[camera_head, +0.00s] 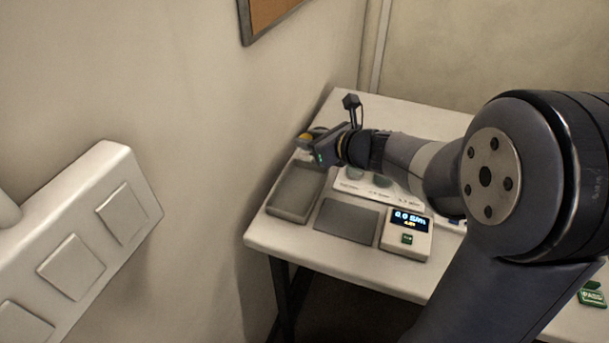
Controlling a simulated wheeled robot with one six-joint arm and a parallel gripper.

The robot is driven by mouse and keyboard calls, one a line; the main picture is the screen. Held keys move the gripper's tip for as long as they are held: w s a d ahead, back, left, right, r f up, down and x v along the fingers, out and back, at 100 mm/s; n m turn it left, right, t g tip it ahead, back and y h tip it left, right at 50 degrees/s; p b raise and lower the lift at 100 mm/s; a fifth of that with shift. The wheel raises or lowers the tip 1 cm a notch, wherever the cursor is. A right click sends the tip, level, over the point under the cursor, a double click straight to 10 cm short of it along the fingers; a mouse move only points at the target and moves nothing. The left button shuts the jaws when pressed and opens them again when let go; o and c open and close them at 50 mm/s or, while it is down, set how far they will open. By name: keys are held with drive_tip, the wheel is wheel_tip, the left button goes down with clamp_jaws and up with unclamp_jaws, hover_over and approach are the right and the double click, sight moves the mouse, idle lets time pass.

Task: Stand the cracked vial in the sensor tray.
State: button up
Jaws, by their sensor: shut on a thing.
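My gripper (315,150) is at the far left part of the table, above the far end of a shallow grey tray (273,211). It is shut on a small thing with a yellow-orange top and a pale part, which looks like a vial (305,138). My gripper hides much of it, and I cannot see a crack or tell its tilt. The tray looks empty where it shows. I cannot tell for sure whether this is the sensor tray; a dark grey flat pad (347,220) lies to its right.
A meter (405,234) with a lit display stands right of the pad. A white labelled rack (385,190) with greenish round things is partly under my arm. The wall is close to the table's left edge. A green-labelled item (592,297) is at far right.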

wheel_tip(320, 180, down, 7)
drive_tip(key=shift+r+b, duration=0.15)
drive_tip(key=shift+b, duration=0.55)
drive_tip(key=shift+f+b, duration=0.2)
drive_tip(key=shift+b, duration=0.1)
drive_tip(key=o, duration=1)
drive_tip(key=shift+c, duration=0.2)
drive_tip(key=shift+r, duration=0.1)
